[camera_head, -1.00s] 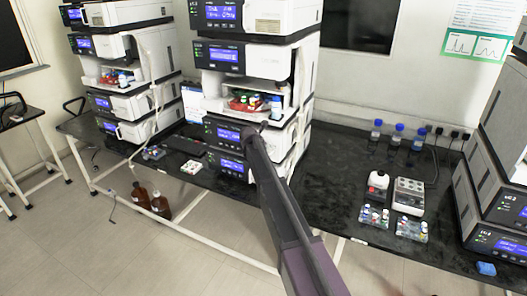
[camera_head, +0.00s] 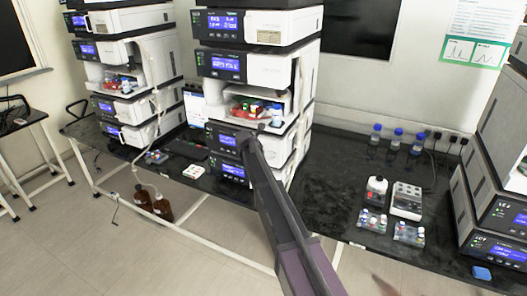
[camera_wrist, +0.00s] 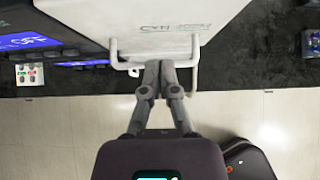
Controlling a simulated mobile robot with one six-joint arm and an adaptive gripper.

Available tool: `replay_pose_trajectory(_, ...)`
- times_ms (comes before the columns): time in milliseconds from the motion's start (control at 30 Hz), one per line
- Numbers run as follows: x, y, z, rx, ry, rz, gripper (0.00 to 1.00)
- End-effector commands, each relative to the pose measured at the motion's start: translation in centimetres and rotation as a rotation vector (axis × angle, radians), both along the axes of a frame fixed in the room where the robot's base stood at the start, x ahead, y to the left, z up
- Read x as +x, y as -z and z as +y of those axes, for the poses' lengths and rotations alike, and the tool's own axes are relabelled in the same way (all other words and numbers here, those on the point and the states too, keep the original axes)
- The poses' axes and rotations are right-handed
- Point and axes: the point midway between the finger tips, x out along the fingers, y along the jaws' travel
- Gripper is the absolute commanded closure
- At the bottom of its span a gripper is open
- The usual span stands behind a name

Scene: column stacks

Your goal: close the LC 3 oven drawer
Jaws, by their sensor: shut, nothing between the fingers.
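In the wrist view a white drawer front (camera_wrist: 150,25) with faint lettering fills the top. A white bracket handle (camera_wrist: 117,52) runs across its lower edge. My gripper (camera_wrist: 160,66) is shut and empty, its fingertips at the middle of the handle bar and covering part of it. I cannot tell whether they touch the bar or the front. In the head view my arm reaches to the lower part of the middle column stack (camera_head: 257,65); it hides the gripper and most of the drawer front there. How far the drawer stands out is not clear. I cannot read this stack's LC label.
A similar stack (camera_head: 125,50) stands at the left, another (camera_head: 490,150) at the right. The black bench (camera_head: 335,185) carries vial trays (camera_head: 373,220), a grey box (camera_head: 407,198) and blue-capped bottles (camera_head: 396,140). Brown bottles (camera_head: 162,208) stand on the floor.

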Motion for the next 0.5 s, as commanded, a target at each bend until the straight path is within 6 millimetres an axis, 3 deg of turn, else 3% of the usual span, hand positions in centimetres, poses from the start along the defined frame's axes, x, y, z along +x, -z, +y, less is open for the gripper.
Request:
replay_pose_trajectory(200,-1.2,-2.1,0.9,0.0,0.0,0.001,1.0)
replay_pose_trajectory(500,-2.1,-3.2,1.6,0.0,0.001,0.002,1.0)
